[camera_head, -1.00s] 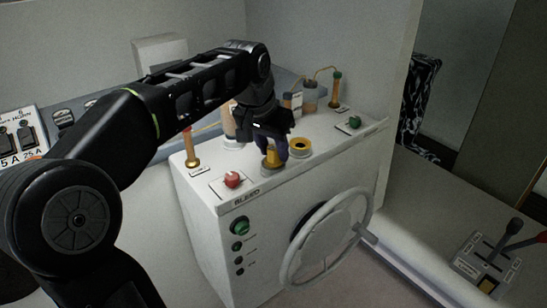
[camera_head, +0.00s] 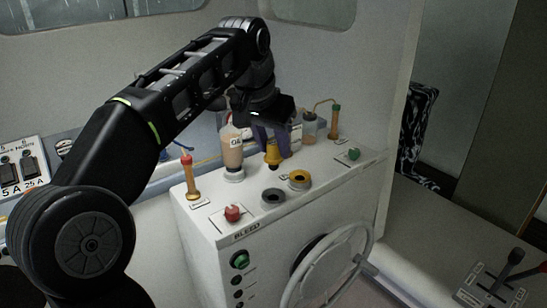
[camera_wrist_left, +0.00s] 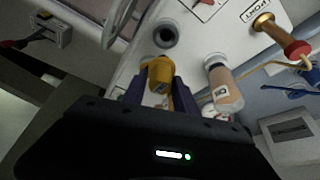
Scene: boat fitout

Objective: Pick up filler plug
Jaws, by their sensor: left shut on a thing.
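The yellow filler plug (camera_head: 272,154) is held in my left gripper (camera_head: 271,140), above the white console top. In the left wrist view the plug (camera_wrist_left: 160,74) sits between the two dark purple fingers, which are shut on it. A grey ring-shaped filler opening (camera_head: 272,197) lies below the plug and slightly toward the console's front; it also shows in the left wrist view (camera_wrist_left: 166,35). A yellow ring (camera_head: 299,179) with a dark opening is just right of it. My right gripper is not in view.
The white console (camera_head: 230,222) carries a bottle of tan liquid (camera_head: 231,150), a brass post with a red top (camera_head: 190,178), a red knob (camera_head: 232,213) and a green knob (camera_head: 353,154). A steering wheel (camera_head: 327,268) is on its front. A lever box (camera_head: 492,291) stands at lower right.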

